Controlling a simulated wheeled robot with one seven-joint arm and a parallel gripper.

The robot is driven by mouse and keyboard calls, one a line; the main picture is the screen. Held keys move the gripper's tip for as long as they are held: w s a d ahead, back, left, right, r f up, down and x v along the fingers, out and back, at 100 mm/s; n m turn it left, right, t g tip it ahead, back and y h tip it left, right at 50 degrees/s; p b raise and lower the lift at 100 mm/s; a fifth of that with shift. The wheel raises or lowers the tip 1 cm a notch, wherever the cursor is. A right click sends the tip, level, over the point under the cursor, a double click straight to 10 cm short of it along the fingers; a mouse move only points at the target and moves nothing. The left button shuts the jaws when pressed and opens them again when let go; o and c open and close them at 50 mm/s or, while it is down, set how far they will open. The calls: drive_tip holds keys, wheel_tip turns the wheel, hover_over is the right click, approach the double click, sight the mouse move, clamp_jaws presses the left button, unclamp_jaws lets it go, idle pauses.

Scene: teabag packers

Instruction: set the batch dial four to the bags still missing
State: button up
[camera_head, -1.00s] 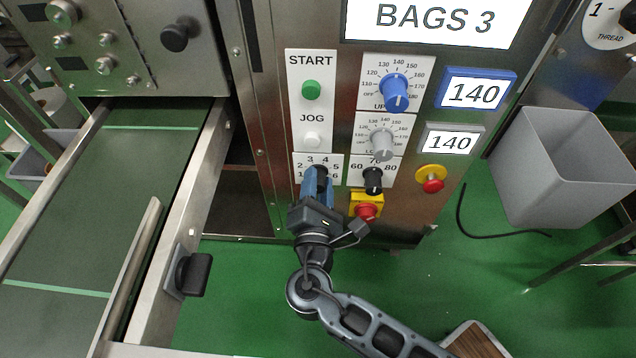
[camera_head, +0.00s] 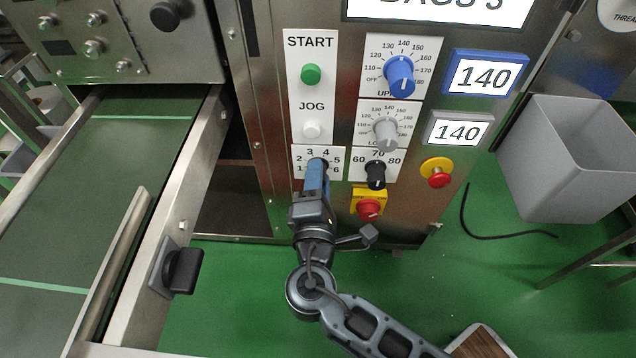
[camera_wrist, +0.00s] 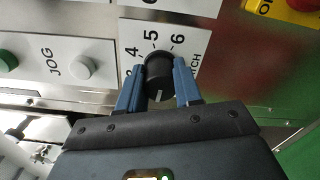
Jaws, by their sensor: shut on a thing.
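The batch dial (camera_wrist: 159,72) is a black round knob on a white plate, seen in the wrist view. The numbers 4, 5 and 6 show around its far side; the lower numbers are partly hidden. A short white mark on the knob points toward my gripper's body. My gripper (camera_wrist: 159,92) has one blue finger on each side of the knob and is shut on it. In the head view my gripper (camera_head: 317,172) covers most of the dial, and plate numbers (camera_head: 319,153) show around it. The display (camera_head: 440,8) at the top is partly cut off and reads BAGS 3.
Above are the white JOG button (camera_head: 312,130) and green START button (camera_head: 311,74). A grey bin (camera_head: 565,165) stands right.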

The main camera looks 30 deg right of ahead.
drive_tip(key=shift+d+f+m+b, duration=0.1)
drive_tip(key=shift+f+m+b, duration=0.05)
drive_tip(key=shift+m+b, duration=1.2)
drive_tip(key=shift+m, duration=0.45)
drive_tip(key=o, duration=1)
drive_tip(key=p+v, duration=0.2)
drive_tip(key=v, duration=0.6)
